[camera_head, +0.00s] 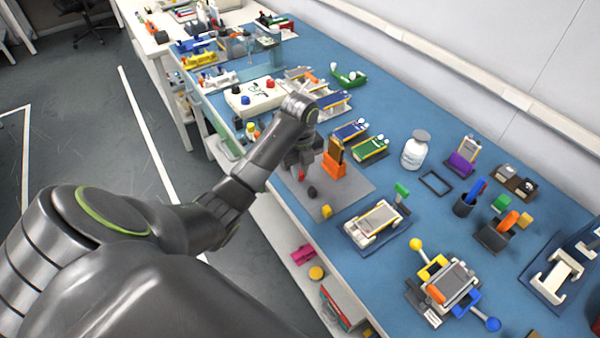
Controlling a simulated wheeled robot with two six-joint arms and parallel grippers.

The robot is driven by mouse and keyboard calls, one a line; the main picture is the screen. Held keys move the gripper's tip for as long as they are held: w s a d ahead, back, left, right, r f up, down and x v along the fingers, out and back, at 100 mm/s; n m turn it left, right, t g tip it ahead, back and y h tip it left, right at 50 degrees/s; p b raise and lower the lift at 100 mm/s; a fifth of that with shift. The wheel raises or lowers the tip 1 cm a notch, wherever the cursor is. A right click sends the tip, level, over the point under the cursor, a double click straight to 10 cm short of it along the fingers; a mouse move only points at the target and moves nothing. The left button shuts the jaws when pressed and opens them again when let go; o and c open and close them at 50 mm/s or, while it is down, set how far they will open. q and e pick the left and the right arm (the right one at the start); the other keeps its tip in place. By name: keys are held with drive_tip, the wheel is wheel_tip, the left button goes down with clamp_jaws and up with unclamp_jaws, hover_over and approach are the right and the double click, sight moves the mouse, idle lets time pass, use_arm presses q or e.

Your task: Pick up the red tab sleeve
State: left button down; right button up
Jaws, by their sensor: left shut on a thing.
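A small red piece, the red tab sleeve (301,175), shows at the lower end of my left gripper (300,168), above the grey mat (352,187). My left gripper points down at the left part of the mat and is shut on the sleeve. The fingers hide part of the sleeve, and I cannot tell how far it is off the mat. A black piece (311,192) and a yellow piece (327,211) lie on the mat nearby. My right gripper is not in view.
An orange stand (334,163) stands close to the right of the left gripper. A white fixture with a cell (376,222) lies nearer the front. A white bottle (414,150) stands farther right. The right part of the grey mat is clear.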

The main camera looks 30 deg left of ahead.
use_arm(q)
wheel_tip(320, 180, up, 9)
drive_tip(key=p, duration=0.7)
drive_tip(key=shift+f, duration=0.15)
idle(0.4)
